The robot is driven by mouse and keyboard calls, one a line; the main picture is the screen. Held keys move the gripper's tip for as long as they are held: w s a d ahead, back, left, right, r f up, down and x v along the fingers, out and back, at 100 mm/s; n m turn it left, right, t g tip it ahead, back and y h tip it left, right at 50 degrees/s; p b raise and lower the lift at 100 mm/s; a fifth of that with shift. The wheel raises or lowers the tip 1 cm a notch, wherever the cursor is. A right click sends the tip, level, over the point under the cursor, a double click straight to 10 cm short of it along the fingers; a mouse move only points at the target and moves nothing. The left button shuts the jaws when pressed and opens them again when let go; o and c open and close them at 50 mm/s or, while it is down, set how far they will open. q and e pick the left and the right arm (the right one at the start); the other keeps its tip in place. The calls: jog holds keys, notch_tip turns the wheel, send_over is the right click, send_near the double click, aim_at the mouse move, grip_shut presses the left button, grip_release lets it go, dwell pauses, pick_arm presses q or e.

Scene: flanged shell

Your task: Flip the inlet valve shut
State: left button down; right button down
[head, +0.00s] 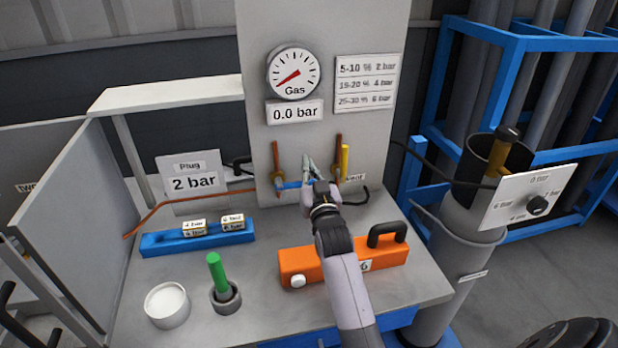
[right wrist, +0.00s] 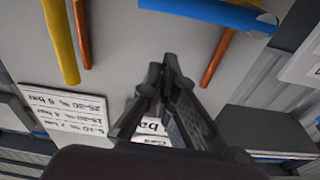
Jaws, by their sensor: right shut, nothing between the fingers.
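Two copper pipes stand against the grey panel below the gauge. A blue lever (head: 291,185) lies across the left pipe (head: 276,160); it also shows in the right wrist view (right wrist: 215,12). A yellow lever (head: 345,160) runs along the right pipe (head: 338,152) and shows in the right wrist view (right wrist: 60,40). The right one bears a partly hidden "Vent" label; I cannot read a label at the blue lever, so its being the inlet valve is not confirmed by text. My right gripper (head: 308,162) is shut and empty between the pipes, near the blue lever's right end. My left gripper is out of view.
The gas gauge (head: 293,73) points low and the display (head: 295,111) reads 0.0 bar. On the bench are an orange block (head: 300,262) under my right arm, a blue rack (head: 165,244), a green rod (head: 216,270) and a white cup (head: 167,304).

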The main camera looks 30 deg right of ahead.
notch_tip(320, 180, up, 6)
jog(key=shift+r, duration=0.25)
jog(key=shift+f, duration=0.1)
dwell(0.4)
